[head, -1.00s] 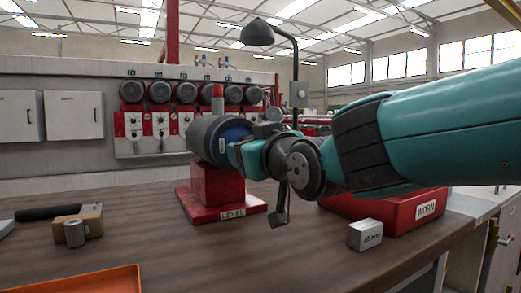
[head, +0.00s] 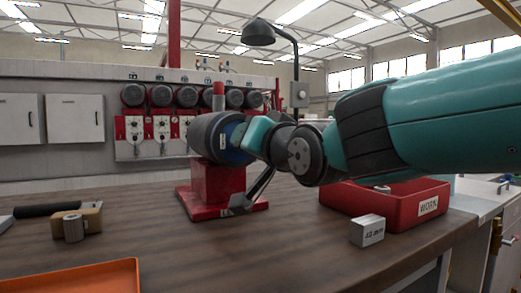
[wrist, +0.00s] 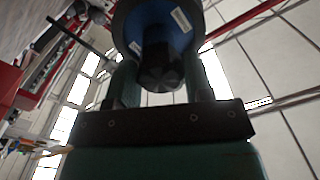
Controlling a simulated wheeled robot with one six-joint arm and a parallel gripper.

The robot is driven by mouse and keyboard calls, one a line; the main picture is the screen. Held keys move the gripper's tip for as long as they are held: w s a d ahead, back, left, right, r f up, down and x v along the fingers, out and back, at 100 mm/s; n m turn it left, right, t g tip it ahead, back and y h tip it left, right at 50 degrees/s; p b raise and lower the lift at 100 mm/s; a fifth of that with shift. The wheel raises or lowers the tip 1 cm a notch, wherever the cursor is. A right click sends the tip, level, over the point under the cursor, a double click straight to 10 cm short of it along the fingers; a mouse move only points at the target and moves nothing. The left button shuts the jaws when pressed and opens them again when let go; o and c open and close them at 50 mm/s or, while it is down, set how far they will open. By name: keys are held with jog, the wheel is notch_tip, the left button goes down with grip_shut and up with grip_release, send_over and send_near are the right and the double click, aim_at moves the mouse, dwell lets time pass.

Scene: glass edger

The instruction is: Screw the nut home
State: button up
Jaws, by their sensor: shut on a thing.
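A dark cylindrical spindle unit (head: 205,137) with a blue end face (head: 236,141) lies level on a red stand (head: 218,186). My gripper (head: 246,139) reaches in from the right against that blue face. In the wrist view my gripper (wrist: 163,66) has one finger on each side of a dark faceted nut (wrist: 160,72) and is shut on it. The nut stands at the middle of the blue face (wrist: 175,25), in line with it. In the head view the nut is hidden by my gripper. How far it sits on the thread cannot be seen.
A red bin (head: 395,211) marked WORK holds a small grey part, with a grey block (head: 367,230) before it. A tan block (head: 88,217), a metal cylinder (head: 73,228) and an orange tray (head: 85,278) lie at left. A lamp (head: 258,33) stands behind. The front middle bench is clear.

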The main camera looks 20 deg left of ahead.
jog(key=m+b, duration=0.1)
jog(key=m, duration=0.4)
jog(key=shift+f, duration=0.1)
jog(key=m+b, duration=0.1)
jog(key=m, duration=0.4)
jog(key=m+b, duration=0.1)
jog(key=m, duration=0.8)
jog(key=shift+m+b, duration=0.3)
jog(key=shift+b, duration=0.1)
jog(key=o, duration=0.8)
